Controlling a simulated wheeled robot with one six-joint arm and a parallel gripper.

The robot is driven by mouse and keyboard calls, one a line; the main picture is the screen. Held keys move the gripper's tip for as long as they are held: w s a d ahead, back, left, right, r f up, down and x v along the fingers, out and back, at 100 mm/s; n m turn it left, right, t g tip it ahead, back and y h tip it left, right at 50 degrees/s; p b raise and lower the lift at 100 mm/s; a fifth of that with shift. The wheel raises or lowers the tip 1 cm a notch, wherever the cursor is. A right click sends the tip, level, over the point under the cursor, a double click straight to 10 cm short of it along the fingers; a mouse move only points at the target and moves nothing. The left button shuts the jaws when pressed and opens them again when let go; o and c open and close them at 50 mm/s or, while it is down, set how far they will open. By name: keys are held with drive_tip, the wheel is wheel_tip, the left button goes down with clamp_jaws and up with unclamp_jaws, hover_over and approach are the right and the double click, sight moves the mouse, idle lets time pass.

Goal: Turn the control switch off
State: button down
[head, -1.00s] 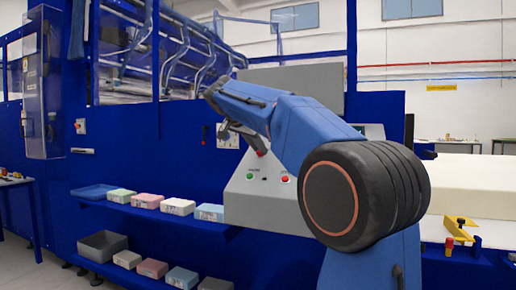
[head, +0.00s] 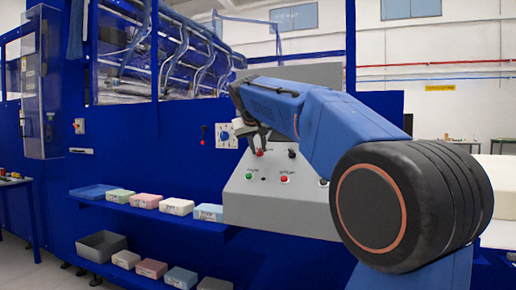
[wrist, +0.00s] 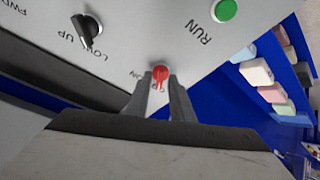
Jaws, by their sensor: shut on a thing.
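The control switch is a small red knob (wrist: 160,73) on the sloped grey console panel, with partly hidden lettering beside it in the wrist view. It also shows as a red spot below my gripper in the head view (head: 259,152). My gripper (wrist: 161,84) is shut on the red knob, with one finger on each side of it. In the head view my gripper (head: 257,141) is at the console's upper left. The fingers hide part of the lettering, and I cannot tell the switch's position.
The console (head: 245,205) also carries a green RUN button (wrist: 224,10), a red button (head: 284,179) and a black selector (wrist: 86,30). A blue shelf with several foam blocks (head: 176,206) is at the left. A white-plated dial (head: 227,136) is on the blue wall.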

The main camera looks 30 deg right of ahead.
drive_tip(key=shift+n+y, duration=0.3)
drive_tip(key=shift+n, duration=0.7)
drive_tip(key=c, duration=1.9)
unclamp_jaws()
drive_tip(key=v, duration=1.7)
drive_tip(key=shift+s, duration=0.2)
drive_tip(key=shift+r, duration=0.1)
